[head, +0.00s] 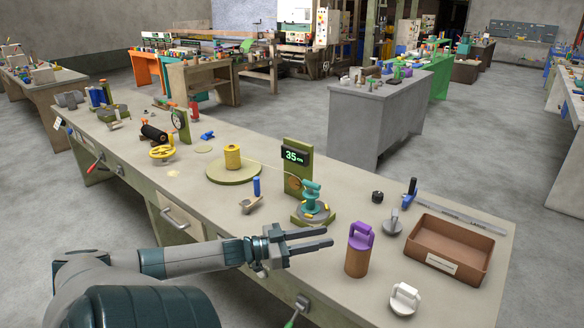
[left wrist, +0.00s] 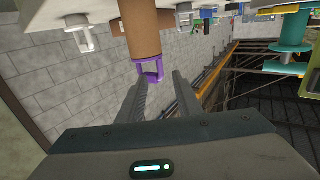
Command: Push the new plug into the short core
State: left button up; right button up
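A brown cylindrical core (head: 356,262) stands upright on the workbench, with a purple plug (head: 361,235) with a loop handle at its top. The core (left wrist: 139,32) and the purple handle (left wrist: 150,70) also show in the left wrist view, just beyond my fingertips. A white plug with a handle (head: 404,298) stands near the bench's front edge; it also shows in the left wrist view (left wrist: 80,36). A grey handled piece (head: 392,222) lies behind the core. My left gripper (head: 331,237) is open and empty, left of the purple handle. My right gripper is not in view.
A brown tray (head: 449,222) with a pale label stands right of the core. A teal device on a round base (head: 313,212) and a display reading 35 (head: 296,156) stand behind my gripper. A yellow spool (head: 232,158) sits farther left. Bench between core and white plug is clear.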

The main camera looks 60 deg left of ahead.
pick_arm(q)
jog(key=v, duration=0.7)
jog(key=shift+s+b, duration=0.25)
jog(key=shift+b, duration=0.15)
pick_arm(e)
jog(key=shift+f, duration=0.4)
pick_arm(q)
jog(key=shift+a+r, duration=0.1)
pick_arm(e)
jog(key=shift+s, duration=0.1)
